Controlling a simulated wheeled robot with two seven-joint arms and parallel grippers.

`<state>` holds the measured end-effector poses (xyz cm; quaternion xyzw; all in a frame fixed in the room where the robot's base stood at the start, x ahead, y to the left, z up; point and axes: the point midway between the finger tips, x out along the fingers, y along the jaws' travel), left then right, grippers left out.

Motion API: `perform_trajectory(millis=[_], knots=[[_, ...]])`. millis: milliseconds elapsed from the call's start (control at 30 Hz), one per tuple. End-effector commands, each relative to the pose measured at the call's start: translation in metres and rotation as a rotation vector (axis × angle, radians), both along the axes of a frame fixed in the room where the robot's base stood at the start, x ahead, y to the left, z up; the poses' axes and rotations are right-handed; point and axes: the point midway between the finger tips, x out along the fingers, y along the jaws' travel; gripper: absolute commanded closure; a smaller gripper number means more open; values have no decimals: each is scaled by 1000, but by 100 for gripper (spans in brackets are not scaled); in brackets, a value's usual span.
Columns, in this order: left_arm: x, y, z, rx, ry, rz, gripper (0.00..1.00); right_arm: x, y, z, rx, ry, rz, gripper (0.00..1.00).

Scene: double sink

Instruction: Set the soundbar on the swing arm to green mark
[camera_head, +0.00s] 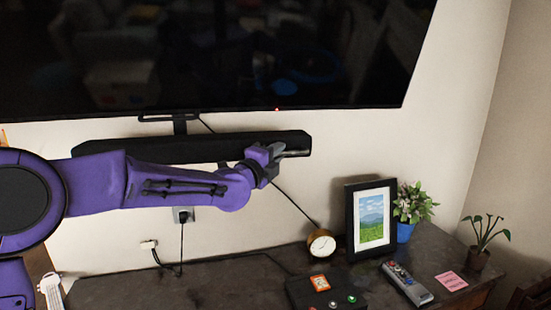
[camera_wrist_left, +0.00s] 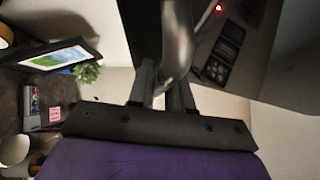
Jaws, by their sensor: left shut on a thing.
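The soundbar (camera_head: 190,148) is long and black and hangs just below the large television, joined at a dark bracket (camera_head: 180,124). Its right end tilts slightly up in the head view. My left gripper (camera_head: 274,151) is at the front of the soundbar near its right end. In the left wrist view my left gripper (camera_wrist_left: 168,92) is shut on a grey curved bar (camera_wrist_left: 178,45) that looks like a handle; I cannot tell how it joins the soundbar. I see no green mark. My right gripper is not in view.
The television (camera_head: 250,60) fills the top. On the dark cabinet top (camera_head: 215,285) below stand a clock (camera_head: 321,243), a framed picture (camera_head: 371,218), plants, a remote (camera_head: 407,283) and a box with buttons (camera_head: 325,292). A cable hangs behind the soundbar. The cabinet's left part is mostly clear.

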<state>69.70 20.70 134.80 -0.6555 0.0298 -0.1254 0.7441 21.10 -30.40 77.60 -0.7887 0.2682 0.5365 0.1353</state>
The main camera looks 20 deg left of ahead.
Motion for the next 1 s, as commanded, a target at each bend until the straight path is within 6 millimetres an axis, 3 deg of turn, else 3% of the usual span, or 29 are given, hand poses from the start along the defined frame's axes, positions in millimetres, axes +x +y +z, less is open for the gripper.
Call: perform_trajectory(millis=[100, 300, 667, 700, 733, 1000], knots=[[22, 8, 6, 4, -17, 81, 100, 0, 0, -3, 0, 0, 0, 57], [44, 13, 10, -2, -23, 159, 100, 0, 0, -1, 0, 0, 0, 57], [46, 15, 6, -3, -17, 172, 100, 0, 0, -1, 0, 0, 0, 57], [46, 15, 6, -3, -17, 172, 74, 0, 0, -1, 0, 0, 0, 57], [46, 15, 6, -3, -17, 172, 64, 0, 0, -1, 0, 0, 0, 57], [46, 13, 8, -4, -20, 169, 61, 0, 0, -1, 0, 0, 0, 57]])
